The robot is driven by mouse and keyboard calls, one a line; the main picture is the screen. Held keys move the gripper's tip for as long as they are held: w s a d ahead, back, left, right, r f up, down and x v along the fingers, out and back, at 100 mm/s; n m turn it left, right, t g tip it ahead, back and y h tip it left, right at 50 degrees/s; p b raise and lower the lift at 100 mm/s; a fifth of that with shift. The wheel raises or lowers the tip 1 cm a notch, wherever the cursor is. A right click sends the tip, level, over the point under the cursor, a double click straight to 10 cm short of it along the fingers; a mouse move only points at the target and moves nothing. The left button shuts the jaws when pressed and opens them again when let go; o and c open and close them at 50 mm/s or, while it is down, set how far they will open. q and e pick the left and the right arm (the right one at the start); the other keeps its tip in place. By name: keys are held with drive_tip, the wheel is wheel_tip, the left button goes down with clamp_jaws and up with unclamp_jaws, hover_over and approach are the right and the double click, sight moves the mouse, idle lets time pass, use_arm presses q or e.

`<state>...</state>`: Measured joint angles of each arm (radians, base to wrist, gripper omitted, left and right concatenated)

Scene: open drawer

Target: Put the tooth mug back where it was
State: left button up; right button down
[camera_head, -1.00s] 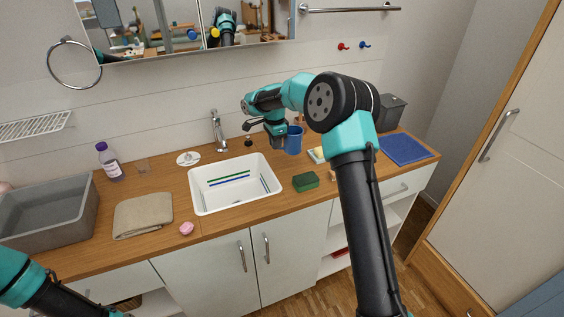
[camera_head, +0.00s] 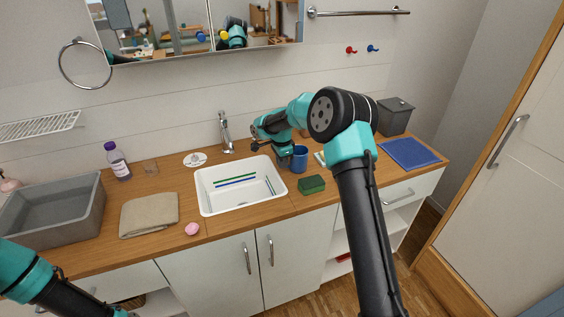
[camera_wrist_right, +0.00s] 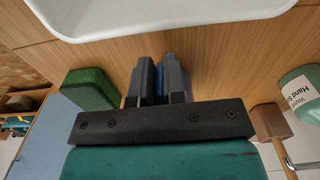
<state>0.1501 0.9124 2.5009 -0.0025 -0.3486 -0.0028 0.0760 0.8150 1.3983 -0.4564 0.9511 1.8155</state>
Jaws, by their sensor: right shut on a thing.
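The blue tooth mug (camera_head: 300,159) is over the counter, to the right of the sink, and looks upright. My right gripper (camera_head: 285,160) is shut on its left side. In the right wrist view the two dark fingers (camera_wrist_right: 158,82) close on a narrow blue strip, and the fingers hide most of the mug. I cannot tell whether the mug's base touches the wood. My left arm shows at the bottom left of the head view, but its fingers do not show.
The white sink (camera_head: 207,202) is just left of the mug. A green sponge (camera_head: 312,185) lies in front. A blue mat (camera_head: 409,153) and dark bin (camera_head: 395,116) are right. A pale green bottle (camera_wrist_right: 300,95) and brown-headed tool (camera_wrist_right: 270,122) show in the wrist view.

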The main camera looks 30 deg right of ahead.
drive_tip(key=shift+f, duration=0.1)
drive_tip(key=c, duration=1.2)
unclamp_jaws()
wheel_tip(320, 180, up, 12)
drive_tip(key=shift+a+r, duration=0.1)
drive_tip(key=shift+r, duration=0.05)
